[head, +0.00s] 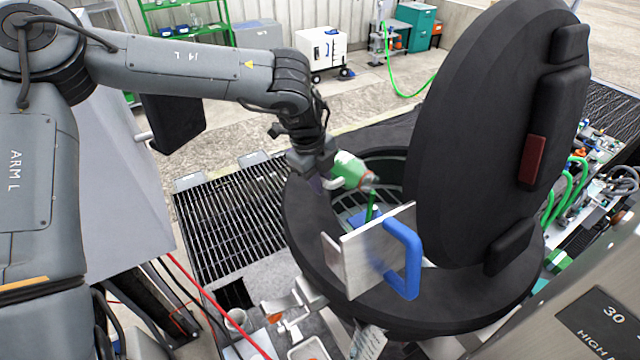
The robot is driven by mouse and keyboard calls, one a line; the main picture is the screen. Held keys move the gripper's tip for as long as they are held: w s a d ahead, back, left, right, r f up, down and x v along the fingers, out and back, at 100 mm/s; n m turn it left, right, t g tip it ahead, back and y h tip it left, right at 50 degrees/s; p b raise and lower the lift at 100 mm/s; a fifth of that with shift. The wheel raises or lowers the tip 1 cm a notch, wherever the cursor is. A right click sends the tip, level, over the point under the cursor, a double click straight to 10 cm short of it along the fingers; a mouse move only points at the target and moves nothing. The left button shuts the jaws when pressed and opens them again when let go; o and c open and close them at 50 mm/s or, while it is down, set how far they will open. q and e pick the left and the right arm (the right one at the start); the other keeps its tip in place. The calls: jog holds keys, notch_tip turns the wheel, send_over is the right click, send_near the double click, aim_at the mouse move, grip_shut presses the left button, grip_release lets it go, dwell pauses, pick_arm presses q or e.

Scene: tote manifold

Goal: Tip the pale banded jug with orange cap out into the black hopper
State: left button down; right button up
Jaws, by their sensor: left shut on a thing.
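My left gripper (325,172) reaches in from the left and is shut on a pale jug with a green band (350,169). The jug lies tilted over the opening of the black hopper (308,235), its mouth end toward the right. That end looks small and brownish; I cannot make out an orange cap. A green stream (372,206) runs down from it into the hopper. The hopper's round black lid (470,130) stands open on the right. A grille and something blue show inside. My right gripper is not in view.
A metal plate with a blue handle (404,262) stands at the hopper's near rim, hiding part of the opening. A floor grating (235,225) lies to the left. Hoses and fittings (590,185) crowd the right. Cups and small trays (305,350) sit in front.

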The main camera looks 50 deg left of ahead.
pick_arm(q)
jog(key=shift+d+r+y, duration=0.2)
jog(key=shift+r+y, duration=0.35)
jog(key=shift+y, duration=0.15)
jog(key=shift+d+r+y, duration=0.15)
jog(key=shift+r+y, duration=0.35)
jog(key=shift+y, duration=0.2)
jog(key=shift+d+r+y, duration=0.25)
jog(key=shift+r+y, duration=0.3)
jog(key=shift+y, duration=0.05)
jog(key=shift+d+r+g+y+p, duration=0.1)
jog(key=shift+r+g+y+p, duration=0.1)
jog(key=shift+g+y+p, duration=0.25)
dwell(0.5)
